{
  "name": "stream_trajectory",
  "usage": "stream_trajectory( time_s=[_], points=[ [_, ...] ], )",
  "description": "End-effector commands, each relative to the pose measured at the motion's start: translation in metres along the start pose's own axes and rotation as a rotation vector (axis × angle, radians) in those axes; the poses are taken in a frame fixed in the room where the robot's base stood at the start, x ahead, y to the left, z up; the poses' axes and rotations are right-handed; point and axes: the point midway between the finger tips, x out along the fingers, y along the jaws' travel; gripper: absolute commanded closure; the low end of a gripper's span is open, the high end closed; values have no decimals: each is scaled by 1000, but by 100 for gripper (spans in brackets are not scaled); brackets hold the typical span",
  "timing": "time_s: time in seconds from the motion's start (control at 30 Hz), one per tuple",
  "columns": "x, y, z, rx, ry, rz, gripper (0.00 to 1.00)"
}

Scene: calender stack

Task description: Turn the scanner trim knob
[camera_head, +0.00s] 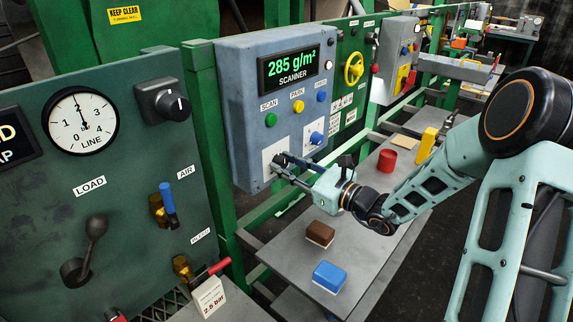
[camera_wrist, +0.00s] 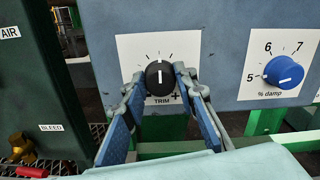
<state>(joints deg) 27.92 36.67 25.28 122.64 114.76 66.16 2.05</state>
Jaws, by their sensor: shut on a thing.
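The scanner box (camera_head: 249,92) is blue-grey and shows "285 g/m² SCANNER" on its display (camera_head: 288,66). The trim knob (camera_wrist: 159,75) is black with a white pointer line that stands about upright, on a white plate labelled TRIM. My gripper (camera_wrist: 160,83) is shut on the trim knob, one finger on each side of it. In the head view my gripper (camera_head: 284,165) reaches the lower left of the scanner box and mostly hides the knob.
Scan, park and other buttons are above. A shelf (camera_head: 275,245) below holds a brown block (camera_head: 320,234), a blue block (camera_head: 329,277) and a red cylinder (camera_head: 387,160). A green panel (camera_head: 130,215) stands left.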

Motion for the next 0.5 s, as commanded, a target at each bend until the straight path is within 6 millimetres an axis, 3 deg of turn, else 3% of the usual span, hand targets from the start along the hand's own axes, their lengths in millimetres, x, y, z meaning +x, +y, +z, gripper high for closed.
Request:
stream_trajectory(
  time_s=[0.5],
  points=[
    [-1, -2, 4, 334, 2, 0, 98]
  ],
)
